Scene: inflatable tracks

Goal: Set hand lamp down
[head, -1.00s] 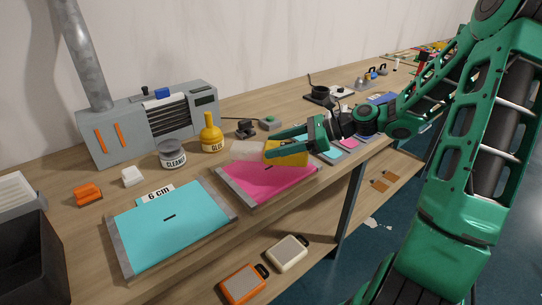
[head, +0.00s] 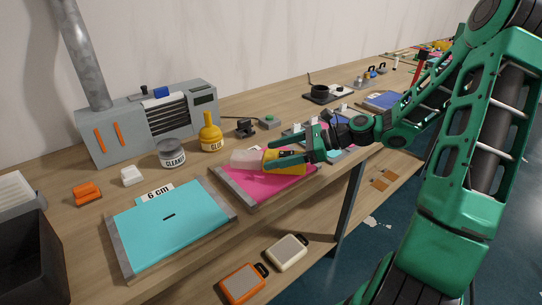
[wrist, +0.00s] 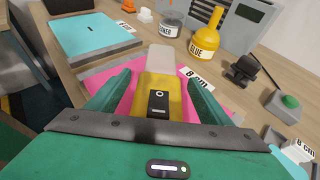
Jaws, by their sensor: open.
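The hand lamp, with a yellow body (head: 292,157) and a pale translucent head (head: 246,159), lies flat on the pink sheet (head: 250,190). The wrist view also shows its yellow body (wrist: 152,108) and pale head (wrist: 160,59). My gripper (head: 268,156) is open, low over the sheet, with one finger on each side of the yellow body. In the wrist view small gaps show between the lamp and my fingers (wrist: 157,85). The lamp's far end is partly hidden by my gripper.
A cyan sheet (head: 170,225) with a "6 cm" label lies left of the pink one. Orange (head: 242,284) and cream (head: 287,253) cases sit on the lower shelf.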

